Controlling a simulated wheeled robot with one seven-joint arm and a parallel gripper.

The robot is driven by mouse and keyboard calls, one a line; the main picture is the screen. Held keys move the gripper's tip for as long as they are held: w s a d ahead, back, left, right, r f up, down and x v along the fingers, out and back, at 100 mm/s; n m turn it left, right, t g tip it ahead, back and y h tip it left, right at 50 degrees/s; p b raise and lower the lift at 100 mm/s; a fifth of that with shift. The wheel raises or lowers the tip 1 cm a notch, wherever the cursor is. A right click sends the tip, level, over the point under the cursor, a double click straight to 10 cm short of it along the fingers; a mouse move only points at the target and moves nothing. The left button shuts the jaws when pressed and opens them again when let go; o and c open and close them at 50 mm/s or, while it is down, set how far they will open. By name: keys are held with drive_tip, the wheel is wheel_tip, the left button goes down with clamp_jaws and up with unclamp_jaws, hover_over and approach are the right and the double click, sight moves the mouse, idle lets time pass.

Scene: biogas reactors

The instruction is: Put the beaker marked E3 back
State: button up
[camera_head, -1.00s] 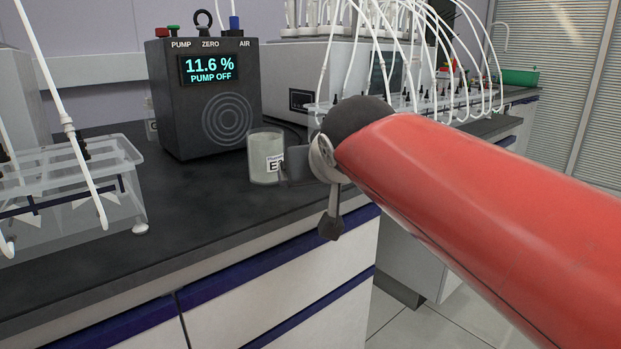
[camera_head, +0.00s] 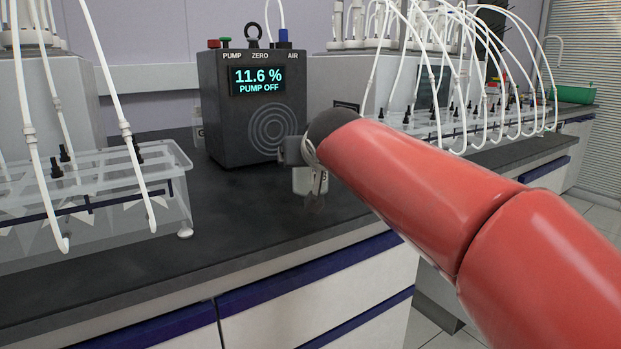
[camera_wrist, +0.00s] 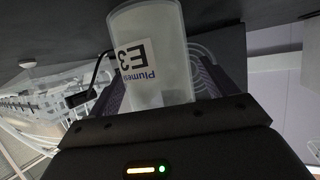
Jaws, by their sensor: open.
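The beaker marked E3 (camera_head: 304,180) is a clear, pale vessel with a white label. In the head view it shows low on the dark bench top in front of the black pump box, partly hidden by my gripper (camera_head: 293,151) and wrist. In the wrist view the beaker (camera_wrist: 178,45) appears upside down, with its label in plain sight. My gripper (camera_wrist: 160,88) is open, with the beaker between or just beyond its fingers. I cannot tell whether they touch it.
The black pump box (camera_head: 218,130) reads 11.6 % and PUMP OFF. A clear water bath (camera_head: 100,228) with white tubes stands at the left. Another tubed bath (camera_head: 440,128) stands behind my arm at the right. The front of the bench top (camera_head: 240,245) is clear.

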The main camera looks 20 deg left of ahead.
drive_tip(key=c, duration=1.2)
drive_tip(key=shift+o, duration=0.2)
drive_tip(key=shift+r, duration=0.15)
